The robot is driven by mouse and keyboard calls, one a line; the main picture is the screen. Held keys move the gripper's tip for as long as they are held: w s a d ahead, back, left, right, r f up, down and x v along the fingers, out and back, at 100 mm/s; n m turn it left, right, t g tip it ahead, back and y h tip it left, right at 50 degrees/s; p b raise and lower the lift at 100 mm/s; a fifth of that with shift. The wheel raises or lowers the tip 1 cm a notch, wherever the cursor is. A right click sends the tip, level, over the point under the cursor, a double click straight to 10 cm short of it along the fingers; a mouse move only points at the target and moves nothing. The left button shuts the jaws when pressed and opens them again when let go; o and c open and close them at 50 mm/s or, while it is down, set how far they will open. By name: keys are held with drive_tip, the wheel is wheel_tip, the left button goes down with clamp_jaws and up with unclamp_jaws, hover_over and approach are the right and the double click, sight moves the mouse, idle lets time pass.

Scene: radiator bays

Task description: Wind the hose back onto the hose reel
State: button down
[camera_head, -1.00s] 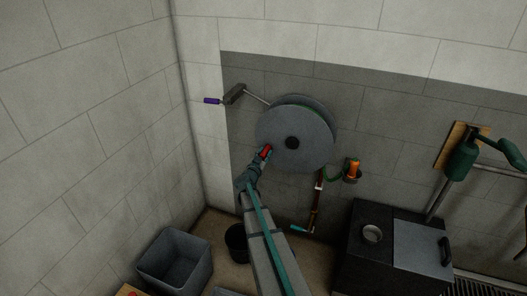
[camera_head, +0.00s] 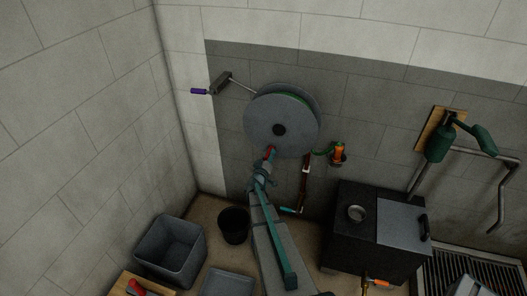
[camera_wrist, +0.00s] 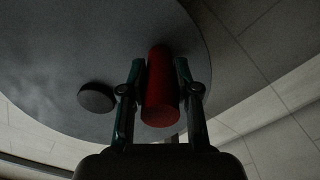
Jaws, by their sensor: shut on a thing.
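The hose reel (camera_head: 262,115) is a grey disc on the wall with a dark hub (camera_head: 279,130). A strip of green hose (camera_head: 293,97) shows behind its front disc. More green hose (camera_head: 322,152) shows beside an orange nozzle (camera_head: 339,152) in a wall holder, right of the reel. My gripper (camera_wrist: 160,85) is shut on the reel's red crank handle (camera_wrist: 162,92), with one finger on each side. In the head view the handle (camera_head: 270,152) is just below the hub, slightly left. The hose's run between reel and nozzle is partly hidden.
A crank arm with a purple grip (camera_head: 199,91) juts out left of the reel. A dark box (camera_head: 370,225) stands at right, a grey bin (camera_head: 168,250) and black bucket (camera_head: 234,225) at left.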

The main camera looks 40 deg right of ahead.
drive_tip(key=shift+s+d+f+n, duration=0.1)
drive_tip(key=shift+s+d+n, duration=0.2)
drive_tip(key=shift+s+n, duration=0.25)
drive_tip(key=shift+s+d+f+n, duration=0.1)
drive_tip(key=shift+s+d+n, duration=0.2)
drive_tip(key=shift+s+n, duration=0.25)
drive_tip(key=c, duration=0.8)
unclamp_jaws()
drive_tip(key=shift+c, duration=0.2)
drive_tip(key=v, duration=1.2)
